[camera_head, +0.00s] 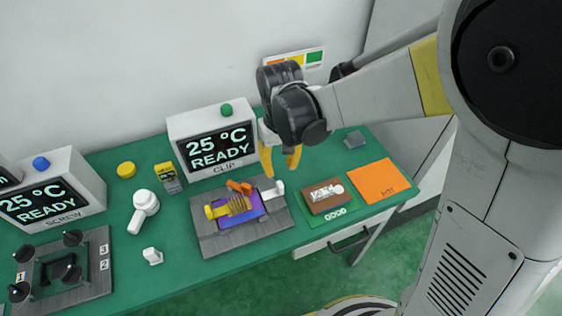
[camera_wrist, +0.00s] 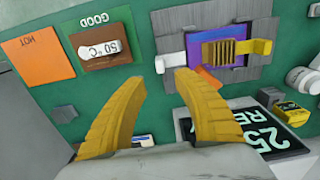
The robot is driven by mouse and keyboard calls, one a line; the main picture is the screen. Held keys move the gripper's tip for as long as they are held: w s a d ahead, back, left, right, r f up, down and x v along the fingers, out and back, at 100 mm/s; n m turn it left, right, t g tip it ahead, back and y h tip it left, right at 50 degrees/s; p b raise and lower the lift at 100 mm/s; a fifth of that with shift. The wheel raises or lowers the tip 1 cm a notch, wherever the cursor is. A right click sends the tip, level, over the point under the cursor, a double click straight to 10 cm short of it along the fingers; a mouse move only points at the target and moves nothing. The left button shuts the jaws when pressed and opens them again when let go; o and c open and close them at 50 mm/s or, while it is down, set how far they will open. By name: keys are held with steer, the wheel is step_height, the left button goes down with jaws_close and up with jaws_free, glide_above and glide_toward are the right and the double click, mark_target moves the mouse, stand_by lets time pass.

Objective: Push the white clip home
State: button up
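The clip fixture is a grey plate (camera_head: 207,240) on the green bench. Its purple bed (camera_head: 226,221) bears a ribbed gold block (camera_head: 237,204). The white clip (camera_head: 274,190) sits at the fixture's right end in the head view; in the wrist view it shows at the block's left (camera_wrist: 169,60). A yellow clip (camera_head: 214,211) sits at the opposite end, and an orange part (camera_head: 240,187) at the back edge. My gripper (camera_head: 280,167) has yellow fingers, spread apart and empty, above and behind the white clip. In the wrist view its fingertips (camera_wrist: 155,77) are apart, near the white clip but not visibly touching it.
A monitor (camera_head: 213,146) reading "25 °C READY", labelled CLIP, stands behind the fixture. To the right are a brown block (camera_head: 324,193) on a green GOOD mat and an orange HOT mat (camera_head: 375,182). A white knobbed handle (camera_head: 143,210) and a small white piece (camera_head: 152,256) lie left.

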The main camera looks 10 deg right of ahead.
mark_target(280, 184)
step_height(280, 184, down, 9)
steer(key=b, duration=0.3)
steer(key=shift+f, duration=0.1)
jaws_close()
